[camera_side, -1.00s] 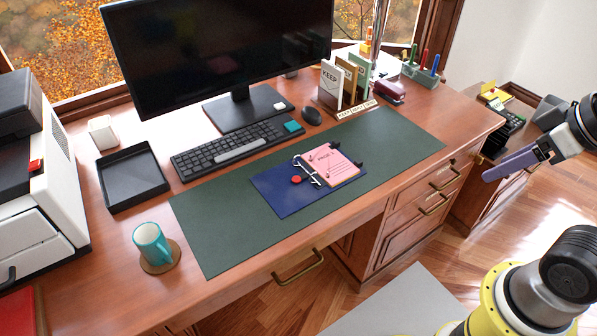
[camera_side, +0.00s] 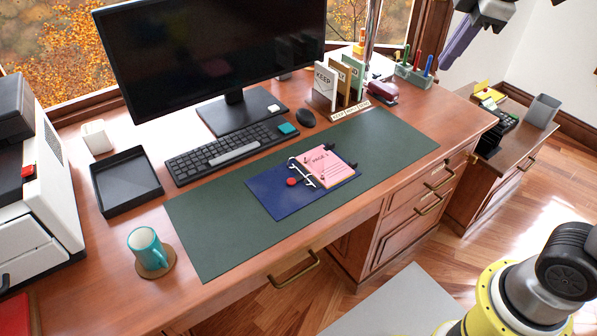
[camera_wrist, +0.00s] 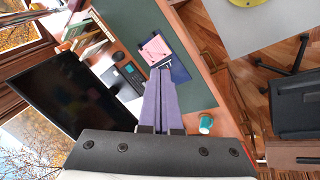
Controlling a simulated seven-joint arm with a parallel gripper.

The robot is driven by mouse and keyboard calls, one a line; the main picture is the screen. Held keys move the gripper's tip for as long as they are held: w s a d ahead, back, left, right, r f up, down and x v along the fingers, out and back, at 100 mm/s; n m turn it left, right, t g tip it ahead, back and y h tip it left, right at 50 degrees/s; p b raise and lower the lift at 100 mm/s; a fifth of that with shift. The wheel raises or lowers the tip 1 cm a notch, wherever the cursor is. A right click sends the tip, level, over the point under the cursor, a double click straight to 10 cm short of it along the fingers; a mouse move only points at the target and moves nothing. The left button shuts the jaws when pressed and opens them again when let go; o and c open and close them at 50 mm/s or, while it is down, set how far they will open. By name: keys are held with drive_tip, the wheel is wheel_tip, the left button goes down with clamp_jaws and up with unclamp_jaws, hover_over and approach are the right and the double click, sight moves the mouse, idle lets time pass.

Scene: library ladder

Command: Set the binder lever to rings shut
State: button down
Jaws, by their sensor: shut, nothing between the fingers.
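A blue binder (camera_side: 277,199) lies open on the green desk mat (camera_side: 205,240), with pink pages (camera_side: 326,164) on its right part. Metal rings (camera_side: 303,173) run along the left edge of the pages. A round red knob (camera_side: 291,182) sits beside the rings, probably the lever's end; whether the rings are open or shut is too small to tell. My gripper (camera_side: 459,45) is high at the upper right, well away from the binder. In the wrist view its purple fingers (camera_wrist: 161,75) are together and empty, and hide part of the binder (camera_wrist: 180,70).
A keyboard (camera_side: 225,152), monitor (camera_side: 215,60) and mouse (camera_side: 306,119) stand behind the mat. A teal mug (camera_side: 147,247) and black tray (camera_side: 126,181) are at left. A card sorter (camera_side: 340,85) and red stapler (camera_side: 383,91) stand at the back right. The mat around the binder is clear.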

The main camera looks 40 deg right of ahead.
drive_tip(key=w+a+f+n+g+h, duration=0.1)
drive_tip(key=w+a+f+n, duration=0.25)
drive_tip(key=w, duration=0.55)
drive_tip(key=w+a+f+n+g, duration=0.15)
drive_tip(key=w+a+f, duration=0.3)
drive_tip(key=w, duration=0.45)
drive_tip(key=w+a+f+n+g+h, duration=0.1)
drive_tip(key=w+a+f, duration=0.1)
drive_tip(key=a+f, duration=0.4)
drive_tip(key=w+a+f+n, duration=0.2)
drive_tip(key=a+f, duration=0.4)
drive_tip(key=f, duration=0.6)
drive_tip(key=shift+w+n+g+h, duration=0.3)
drive_tip(key=shift+g+h, duration=0.05)
drive_tip(key=shift+h, duration=0.05)
drive_tip(key=shift+f, duration=0.2)
drive_tip(key=x, duration=0.9)
drive_tip(key=shift+d+f, duration=0.2)
drive_tip(key=shift+f, duration=0.15)
drive_tip(key=shift+d+f, duration=0.25)
drive_tip(key=shift+d, duration=0.3)
drive_tip(key=shift+d+f, duration=0.25)
drive_tip(key=shift+d, duration=0.3)
drive_tip(key=shift+d+f, duration=0.35)
drive_tip(key=shift+d, duration=0.35)
